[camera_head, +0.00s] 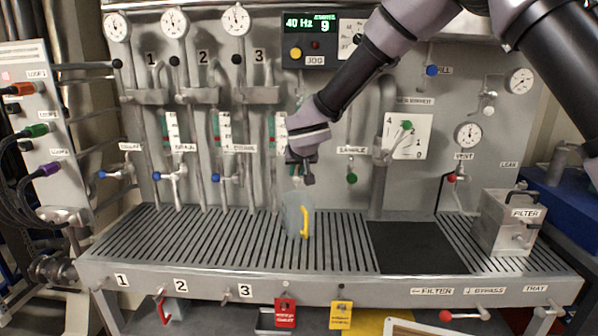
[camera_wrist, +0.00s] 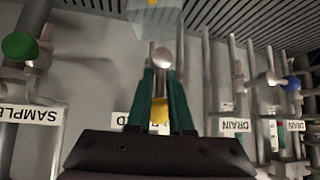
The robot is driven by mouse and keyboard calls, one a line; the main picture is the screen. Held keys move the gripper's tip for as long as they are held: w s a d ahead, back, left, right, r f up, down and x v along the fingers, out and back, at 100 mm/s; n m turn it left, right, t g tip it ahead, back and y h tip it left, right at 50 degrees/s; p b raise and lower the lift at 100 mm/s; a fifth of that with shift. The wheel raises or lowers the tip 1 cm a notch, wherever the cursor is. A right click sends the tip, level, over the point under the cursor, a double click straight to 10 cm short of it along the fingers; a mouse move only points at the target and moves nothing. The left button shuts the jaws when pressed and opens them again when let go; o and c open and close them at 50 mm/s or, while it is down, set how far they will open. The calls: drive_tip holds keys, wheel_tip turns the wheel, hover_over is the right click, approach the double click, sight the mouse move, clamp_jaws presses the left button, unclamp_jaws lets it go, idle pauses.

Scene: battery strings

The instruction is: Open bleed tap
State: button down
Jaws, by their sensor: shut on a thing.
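My gripper (camera_head: 301,172) reaches down in front of the panel, above the clear jug (camera_head: 296,213) with a yellow handle. In the wrist view my gripper (camera_wrist: 160,84) has its two green fingers closed around a small tap with a yellow part (camera_wrist: 159,112) between them. A rounded metal end (camera_wrist: 162,58) shows at the fingertips. The label (camera_wrist: 121,121) behind the gripper is mostly covered; only a final "D" reads, so it is probably the bleed tap. My gripper hides this tap in the head view. The jug's edge (camera_wrist: 152,17) also shows at the top of the wrist view.
The sample tap with a green knob (camera_head: 352,178) stands to the right. Drain taps with blue knobs (camera_head: 215,178) stand to the left. The jug stands on the slotted tray (camera_head: 180,245). The filter box (camera_head: 497,237) is far right.

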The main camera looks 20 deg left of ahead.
drive_tip(key=c, duration=0.9)
unclamp_jaws()
drive_tip(key=shift+w+r, duration=0.2)
drive_tip(key=shift+r, duration=0.15)
drive_tip(key=shift+f, duration=0.15)
drive_tip(key=shift+s, duration=0.15)
drive_tip(key=v, duration=1)
drive_tip(key=shift+s+d+r, duration=0.15)
drive_tip(key=shift+r, duration=0.15)
